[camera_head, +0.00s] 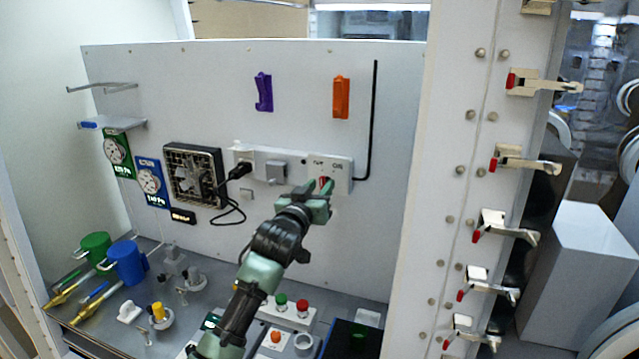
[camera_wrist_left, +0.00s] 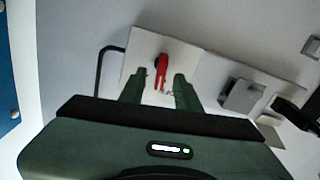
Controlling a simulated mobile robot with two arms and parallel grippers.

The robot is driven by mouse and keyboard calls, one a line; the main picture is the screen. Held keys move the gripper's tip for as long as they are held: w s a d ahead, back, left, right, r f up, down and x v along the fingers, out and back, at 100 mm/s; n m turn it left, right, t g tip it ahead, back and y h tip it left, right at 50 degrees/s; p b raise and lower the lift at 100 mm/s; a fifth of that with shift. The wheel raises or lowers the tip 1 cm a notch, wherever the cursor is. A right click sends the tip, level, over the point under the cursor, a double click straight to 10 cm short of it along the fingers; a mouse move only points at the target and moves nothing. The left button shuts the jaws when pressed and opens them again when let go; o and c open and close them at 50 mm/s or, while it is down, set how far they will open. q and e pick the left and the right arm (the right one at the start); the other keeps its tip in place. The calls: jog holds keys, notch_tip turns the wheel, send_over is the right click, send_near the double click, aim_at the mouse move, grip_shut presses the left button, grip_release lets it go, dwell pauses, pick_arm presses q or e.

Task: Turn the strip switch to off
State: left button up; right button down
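A white power strip (camera_head: 343,175) is fixed on the back panel, with small lettering at its right end. Its red switch (camera_head: 326,182) is mostly hidden by my left gripper (camera_head: 322,190) in the head view. In the left wrist view the red switch lever (camera_wrist_left: 161,70) stands on the white strip face (camera_wrist_left: 186,54), pointing down in the picture. My left gripper's fingers (camera_wrist_left: 162,84) are apart, one on each side of the lever, with gaps visible. Part of the lettering shows beside the lever, partly hidden by a finger. My right gripper is in neither view.
A black plug (camera_head: 240,170) with a cable sits in the strip's left part, beside a fan unit (camera_head: 194,176). A grey block (camera_head: 276,173) sits mid-strip. Red and green buttons (camera_head: 291,303) lie below my arm. A white post (camera_head: 455,150) with clamps stands right.

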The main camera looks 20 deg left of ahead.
pick_arm(q)
jog(key=shift+w, duration=0.1)
grip_shut()
jog(key=shift+m, duration=0.8)
grip_release()
